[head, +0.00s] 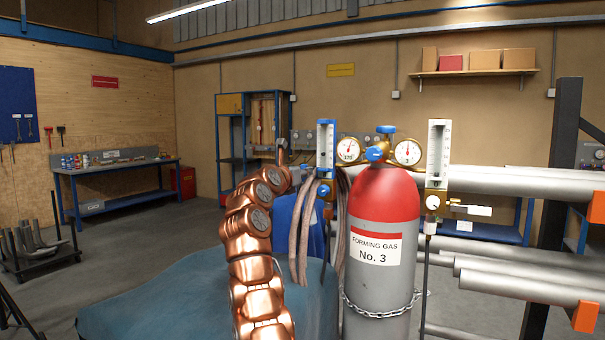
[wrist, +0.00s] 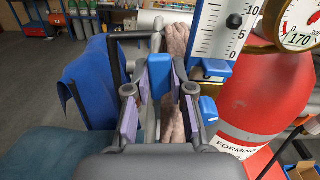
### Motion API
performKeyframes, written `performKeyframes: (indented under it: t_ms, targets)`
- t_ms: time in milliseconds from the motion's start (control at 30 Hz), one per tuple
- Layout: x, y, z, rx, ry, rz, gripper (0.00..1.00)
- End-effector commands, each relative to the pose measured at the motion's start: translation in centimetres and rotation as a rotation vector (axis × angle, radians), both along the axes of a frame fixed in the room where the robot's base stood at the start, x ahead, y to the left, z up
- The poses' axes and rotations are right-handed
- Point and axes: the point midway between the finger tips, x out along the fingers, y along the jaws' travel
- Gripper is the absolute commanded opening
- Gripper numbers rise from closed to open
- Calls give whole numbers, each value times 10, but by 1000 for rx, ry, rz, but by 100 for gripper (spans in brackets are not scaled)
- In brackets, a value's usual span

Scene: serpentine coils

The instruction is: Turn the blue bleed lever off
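The left flowmeter, a clear scale tube with blue end caps (head: 326,148), stands left of the red-topped cylinder. A blue lever (head: 324,190) sits at its foot. In the wrist view my gripper (wrist: 160,82) points ahead with its purple-padded fingers apart. A blue piece (wrist: 159,76), likely the bleed lever, shows between the fingertips; whether the pads touch it I cannot tell. Another blue part (wrist: 208,111) shows just right of the right finger, below the flowmeter's blue foot (wrist: 216,68). In the head view my gripper is mostly hidden by my copper arm.
The grey cylinder (head: 379,260), labelled Forming Gas No. 3 and held by a chain, stands close right of my gripper. Pinkish hoses (head: 305,225) hang beside the lever. A second flowmeter with a white lever (head: 470,210) is at right, near pipe racks.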

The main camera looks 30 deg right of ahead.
Motion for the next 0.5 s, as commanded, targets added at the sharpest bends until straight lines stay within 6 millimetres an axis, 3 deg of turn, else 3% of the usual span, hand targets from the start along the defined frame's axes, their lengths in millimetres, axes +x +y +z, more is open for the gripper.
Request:
performKeyframes:
  t_ms: [167,500]
  targets:
    - [0,0,0,0,0,0,0]
    - [0,0,0,0,0,1,0]
